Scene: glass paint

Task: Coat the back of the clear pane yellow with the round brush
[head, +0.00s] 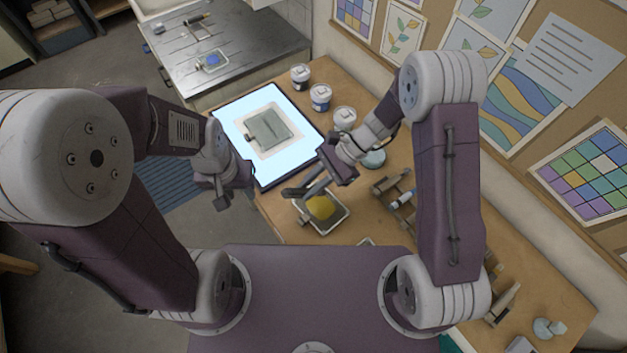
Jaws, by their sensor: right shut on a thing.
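The clear pane (268,130), greyish in a pale border, lies on the glowing light panel (236,118) on the bench. A small grip or clamp sits at its left edge. My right gripper (310,188) is shut above a shallow tray (336,221) holding yellow paint (320,207). What it holds is mostly hidden by the fingers, and is apparently the round brush. I cannot tell whether its tip touches the paint. My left gripper (228,188) hangs at the panel's lower left edge, apart from the pane, with its fingers apart and seemingly empty.
Several lidded jars (320,97) stand along the bench behind the panel. A tool rack (395,190) lies right of the yellow tray. A metal side table (250,55) at the back holds a small blue-topped piece (211,61). Floor is open on the left.

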